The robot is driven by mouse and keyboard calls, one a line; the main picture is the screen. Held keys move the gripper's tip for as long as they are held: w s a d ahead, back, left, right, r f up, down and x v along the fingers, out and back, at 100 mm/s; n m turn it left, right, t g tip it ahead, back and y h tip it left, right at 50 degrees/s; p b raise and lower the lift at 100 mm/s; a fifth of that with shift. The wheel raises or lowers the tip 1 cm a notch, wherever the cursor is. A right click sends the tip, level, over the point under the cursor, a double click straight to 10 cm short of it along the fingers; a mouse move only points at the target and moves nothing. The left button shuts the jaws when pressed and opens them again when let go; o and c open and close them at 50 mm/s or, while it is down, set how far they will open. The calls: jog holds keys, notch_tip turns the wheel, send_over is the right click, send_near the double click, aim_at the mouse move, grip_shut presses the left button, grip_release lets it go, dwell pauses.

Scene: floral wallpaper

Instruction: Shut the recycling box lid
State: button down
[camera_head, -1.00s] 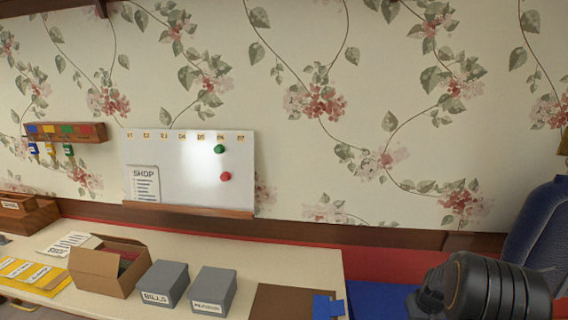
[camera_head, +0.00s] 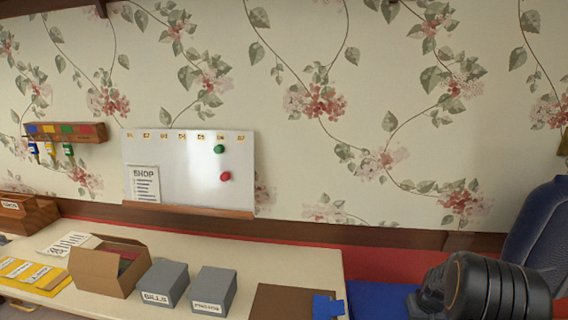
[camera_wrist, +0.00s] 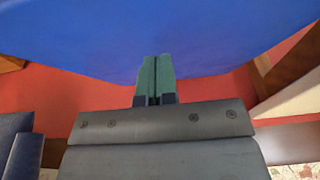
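My gripper (camera_wrist: 154,62) shows in the wrist view with its two green fingers together and nothing visible between them. A broad blue surface (camera_wrist: 200,35) lies beyond the fingertips; I cannot tell whether they touch it. In the head view a blue surface (camera_head: 381,300) shows at the bottom, right of the table. I cannot tell whether either is the recycling box or its lid. An open cardboard box (camera_head: 95,272) stands on the table with its flaps up; no recycling label is readable on it. My fingers are not visible in the head view.
The table (camera_head: 275,262) also holds a grey box marked BILLS (camera_head: 163,284), another grey box (camera_head: 213,290), a brown board (camera_head: 280,302) and papers. A whiteboard (camera_head: 195,170) and key rack (camera_head: 65,132) are on the wall. A dark blue chair (camera_head: 540,235) stands right.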

jog(key=shift+f, duration=0.1)
dwell(0.6)
notch_tip(320, 180, down, 11)
jog(key=b, duration=0.9)
jog(key=shift+f, duration=0.2)
dwell(0.9)
dwell(0.3)
jog(key=shift+r+p, duration=4.5)
jog(key=shift+r, duration=2.8)
